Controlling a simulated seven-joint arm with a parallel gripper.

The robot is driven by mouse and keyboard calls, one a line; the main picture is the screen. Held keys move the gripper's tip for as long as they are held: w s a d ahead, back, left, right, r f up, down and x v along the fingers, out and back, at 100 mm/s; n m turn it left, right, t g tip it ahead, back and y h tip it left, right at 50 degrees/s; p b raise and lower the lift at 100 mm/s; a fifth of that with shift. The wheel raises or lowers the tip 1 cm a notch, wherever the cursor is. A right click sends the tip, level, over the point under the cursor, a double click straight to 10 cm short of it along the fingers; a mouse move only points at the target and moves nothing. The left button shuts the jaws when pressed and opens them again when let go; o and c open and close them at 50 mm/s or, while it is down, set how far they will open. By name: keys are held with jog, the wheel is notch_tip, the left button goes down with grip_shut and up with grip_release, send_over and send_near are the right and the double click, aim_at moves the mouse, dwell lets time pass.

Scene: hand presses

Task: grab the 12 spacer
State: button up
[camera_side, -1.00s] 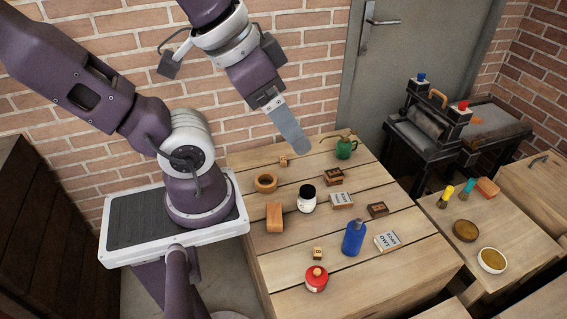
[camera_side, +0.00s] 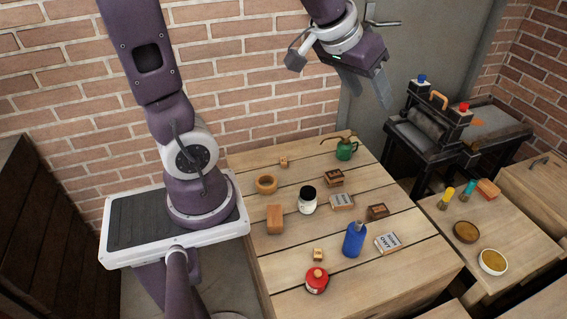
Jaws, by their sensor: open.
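Two small wooden blocks lie on the wooden table: one at the back left (camera_side: 283,162) and one near the front (camera_side: 318,254). Both carry dark marks too small to read, so I cannot tell which is the 12 spacer. Two larger blocks with dark faces, one behind the middle of the table (camera_side: 333,178) and one at the right (camera_side: 377,211), are also unreadable. My gripper (camera_side: 367,90) is open and empty, high above the table's back edge, with its two flat fingers apart. It is well clear of all the blocks.
A press (camera_side: 430,125) stands behind right.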

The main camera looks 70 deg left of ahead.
jog(key=w+a+f+n+y, duration=0.3)
jog(key=w+a+f, duration=0.4)
jog(key=a+f, duration=0.45)
jog(key=w+a+f+n+y, duration=0.25)
jog(key=w+a+f, duration=0.35)
jog(key=a+f, duration=0.5)
jog(key=n+g+y, duration=0.2)
jog(key=n+y, duration=0.2)
jog(key=y, duration=0.1)
send_near(284, 160)
jog(key=shift+w+a+f, duration=0.1)
jog(key=shift+a+f, duration=0.15)
jog(key=shift+a, duration=0.4)
jog(key=shift+a+f, duration=0.25)
jog(key=shift+a, duration=0.05)
jog(key=x, duration=0.6)
jog(key=shift+w+a+f, duration=0.1)
jog(key=shift+w, duration=0.15)
grip_shut()
